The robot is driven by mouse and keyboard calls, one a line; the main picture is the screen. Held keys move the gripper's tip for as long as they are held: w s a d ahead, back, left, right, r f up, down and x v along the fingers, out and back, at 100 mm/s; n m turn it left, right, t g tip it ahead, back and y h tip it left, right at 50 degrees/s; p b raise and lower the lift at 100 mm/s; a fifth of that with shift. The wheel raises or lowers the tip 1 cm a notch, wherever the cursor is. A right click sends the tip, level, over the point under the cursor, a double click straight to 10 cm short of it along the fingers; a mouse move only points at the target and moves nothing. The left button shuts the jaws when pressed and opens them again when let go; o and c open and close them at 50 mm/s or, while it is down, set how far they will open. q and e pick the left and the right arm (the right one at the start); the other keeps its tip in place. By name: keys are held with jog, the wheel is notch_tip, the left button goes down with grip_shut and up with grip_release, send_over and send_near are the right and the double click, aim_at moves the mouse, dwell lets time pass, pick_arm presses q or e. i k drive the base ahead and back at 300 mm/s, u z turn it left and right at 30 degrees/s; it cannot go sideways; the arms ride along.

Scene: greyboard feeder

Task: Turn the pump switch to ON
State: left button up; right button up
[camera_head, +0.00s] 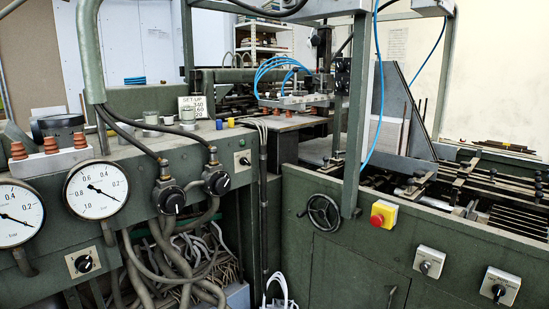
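Several rotary switches on pale plates show in the head view, and their lettering is too small to read, so I cannot tell which is the pump switch. One switch (84,263) is below the gauges on the left cabinet. A small switch (243,160) is at that cabinet's right end. Two more, a grey-knobbed switch (428,262) and a black-knobbed switch (499,289), are on the right cabinet's front. Neither of my grippers is in view.
Two round gauges (97,189) and two black knobs with hoses (169,197) are on the left cabinet. A handwheel (323,212) and a red emergency button on yellow (382,214) project from the right cabinet. Loose cables (190,262) fill the gap below.

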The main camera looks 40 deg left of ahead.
aim_at(244, 160)
jog(key=u, duration=0.85)
jog(key=i, duration=1.1)
jog(key=u, duration=1.2)
